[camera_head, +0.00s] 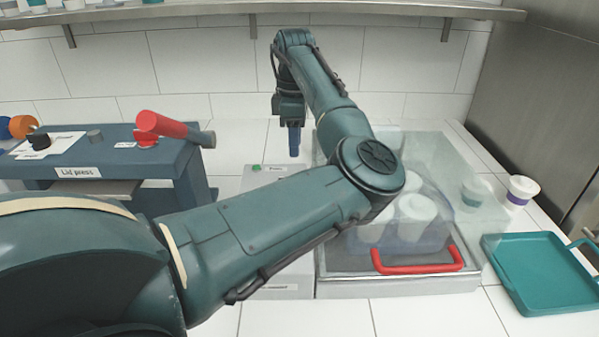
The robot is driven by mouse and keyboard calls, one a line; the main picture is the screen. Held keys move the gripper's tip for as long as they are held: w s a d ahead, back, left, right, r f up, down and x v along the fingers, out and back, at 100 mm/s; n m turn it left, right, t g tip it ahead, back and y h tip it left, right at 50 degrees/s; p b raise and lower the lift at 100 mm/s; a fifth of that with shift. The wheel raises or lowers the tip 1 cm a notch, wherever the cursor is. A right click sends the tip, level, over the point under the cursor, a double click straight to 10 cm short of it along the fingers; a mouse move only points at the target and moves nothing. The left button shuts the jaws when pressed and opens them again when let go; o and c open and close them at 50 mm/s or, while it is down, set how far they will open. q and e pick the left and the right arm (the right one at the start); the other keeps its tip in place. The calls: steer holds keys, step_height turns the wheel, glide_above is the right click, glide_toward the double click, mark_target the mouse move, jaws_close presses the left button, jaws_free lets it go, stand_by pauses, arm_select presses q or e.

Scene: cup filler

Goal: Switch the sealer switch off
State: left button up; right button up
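The sealer has a white control box (258,182) with a small green light on top. Beside it is a clear cover (440,150) over several white cups, with a red handle (420,264) at the front. I cannot make out the sealer switch; my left arm crosses in front of much of the control box. My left gripper (294,154) points down above the back of the control box. Its narrow blue fingers overlap in this view, so their opening cannot be judged, and no held thing shows. My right gripper is not in view.
The lid press (110,172) with a red lever stands at the left. A teal tray (545,306) and a small white cup with a purple band (521,190) are at the right. A shelf (350,10) runs along the back wall above.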

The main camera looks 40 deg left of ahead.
arm_select(q)
step_height(320, 180, down, 8)
steer(key=shift+p, duration=0.3)
steer(key=shift+f, duration=0.65)
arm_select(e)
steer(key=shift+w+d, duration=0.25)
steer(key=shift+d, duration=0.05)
arm_select(q)
steer(key=shift+c, duration=0.4)
steer(key=c, duration=0.6)
jaws_close()
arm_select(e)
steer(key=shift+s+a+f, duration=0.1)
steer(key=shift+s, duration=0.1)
arm_select(q)
steer(key=shift+r+p, duration=0.2)
steer(key=shift+p, duration=0.4)
steer(key=shift+w+a+n+p, duration=0.1)
steer(key=shift+n+p, duration=0.25)
steer(key=shift+n, duration=0.05)
steer(key=shift+f, duration=0.2)
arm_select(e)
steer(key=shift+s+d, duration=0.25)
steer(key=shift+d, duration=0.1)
